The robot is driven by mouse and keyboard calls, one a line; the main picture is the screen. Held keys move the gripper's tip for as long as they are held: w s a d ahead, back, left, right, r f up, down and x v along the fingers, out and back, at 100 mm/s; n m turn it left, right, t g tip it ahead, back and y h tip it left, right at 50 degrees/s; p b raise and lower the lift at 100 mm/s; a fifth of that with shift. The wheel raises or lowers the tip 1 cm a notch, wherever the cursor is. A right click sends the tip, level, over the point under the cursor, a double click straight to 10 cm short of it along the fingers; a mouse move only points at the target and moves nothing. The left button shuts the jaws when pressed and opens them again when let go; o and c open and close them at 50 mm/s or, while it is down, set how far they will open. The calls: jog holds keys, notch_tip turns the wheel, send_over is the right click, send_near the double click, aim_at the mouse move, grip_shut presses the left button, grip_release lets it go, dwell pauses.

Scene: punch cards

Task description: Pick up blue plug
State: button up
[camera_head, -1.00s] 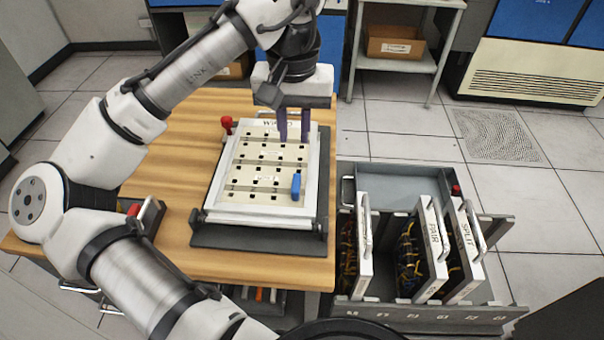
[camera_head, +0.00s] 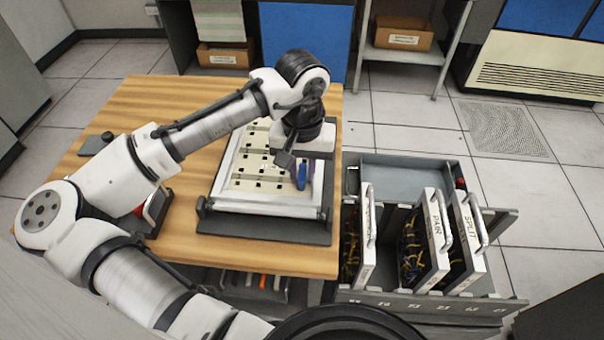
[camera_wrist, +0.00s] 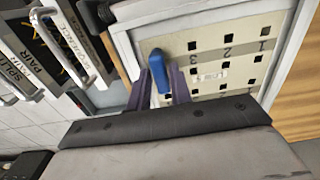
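The blue plug (camera_head: 301,178) stands on the cream punched panel (camera_head: 262,182) near its right side. In the wrist view the blue plug (camera_wrist: 157,72) is between the two purple fingers. My gripper (camera_head: 307,172) is down at the panel, and its fingers partly hide the plug in the head view. In the wrist view my gripper (camera_wrist: 161,84) looks open, with one finger on either side of the plug. Contact with the plug cannot be made out. The panel (camera_wrist: 218,62) shows rows of square holes with printed numbers.
The panel sits in a white frame on a dark base (camera_head: 262,226) on the wooden table (camera_head: 105,225). A grey rack (camera_head: 420,300) with upright labelled boards stands right of the table. My arm crosses the table's left side.

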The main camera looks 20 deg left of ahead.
grip_shut()
notch_tip(320, 180, up, 19)
notch_tip(320, 180, up, 6)
jog(key=p, duration=0.6)
send_over(302, 172)
dwell(0.9)
